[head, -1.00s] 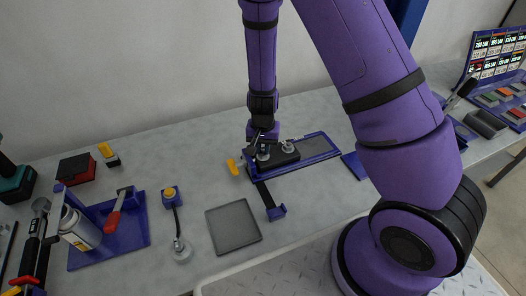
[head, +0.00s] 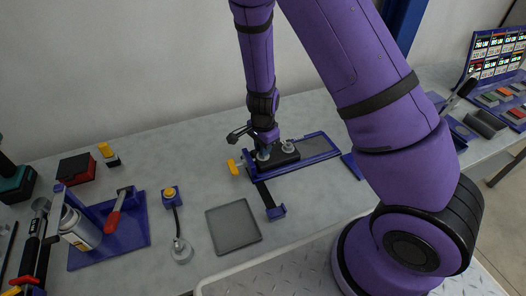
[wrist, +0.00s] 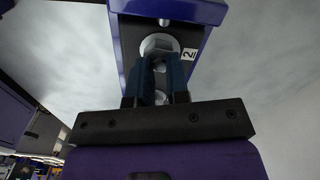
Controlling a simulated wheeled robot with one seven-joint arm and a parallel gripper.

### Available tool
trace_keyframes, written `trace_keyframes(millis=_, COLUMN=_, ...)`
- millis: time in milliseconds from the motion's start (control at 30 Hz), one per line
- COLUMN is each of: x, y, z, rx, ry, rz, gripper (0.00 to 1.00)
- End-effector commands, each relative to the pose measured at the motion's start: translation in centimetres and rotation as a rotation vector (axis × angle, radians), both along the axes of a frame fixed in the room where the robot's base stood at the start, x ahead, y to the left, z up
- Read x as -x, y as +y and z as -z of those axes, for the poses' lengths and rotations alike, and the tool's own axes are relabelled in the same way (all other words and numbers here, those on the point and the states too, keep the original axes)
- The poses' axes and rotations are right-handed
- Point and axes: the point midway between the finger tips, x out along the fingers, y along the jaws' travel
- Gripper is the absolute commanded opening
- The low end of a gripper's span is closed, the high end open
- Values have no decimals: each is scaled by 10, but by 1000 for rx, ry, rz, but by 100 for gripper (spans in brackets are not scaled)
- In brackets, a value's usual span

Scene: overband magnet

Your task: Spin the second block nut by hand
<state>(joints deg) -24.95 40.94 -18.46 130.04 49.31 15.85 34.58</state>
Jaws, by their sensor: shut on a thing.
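The dark block (head: 284,156) sits in a blue-rimmed fixture (head: 325,157) on the bench. A pale nut on a round washer (head: 288,146) shows on its right part. In the wrist view a silver hex nut (wrist: 159,44) sits on the block beside a white label reading 2 (wrist: 189,54). My gripper (wrist: 160,62) is shut on this second block nut, with its blue-grey fingers on either side. The fingers hide part of the nut. In the head view my gripper (head: 264,153) points down at the block's left end.
A yellow-handled clamp (head: 233,166) stands left of the fixture. An empty grey tray (head: 233,226) lies in front. A yellow-topped device with a cable (head: 169,193) and a blue tool holder (head: 122,222) are to the left. The bench behind the fixture is clear.

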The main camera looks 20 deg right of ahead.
Motion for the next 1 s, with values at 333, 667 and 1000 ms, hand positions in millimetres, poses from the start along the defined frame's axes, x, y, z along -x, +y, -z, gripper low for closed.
trace_keyframes(millis=333, x=0, y=0, z=0, rx=-1, ry=0, rz=123, gripper=0)
trace_keyframes(millis=667, x=0, y=1, z=0, rx=1, ry=0, rz=365, gripper=0)
trace_keyframes(millis=1000, x=0, y=0, z=0, rx=-1, ry=0, rz=542, gripper=0)
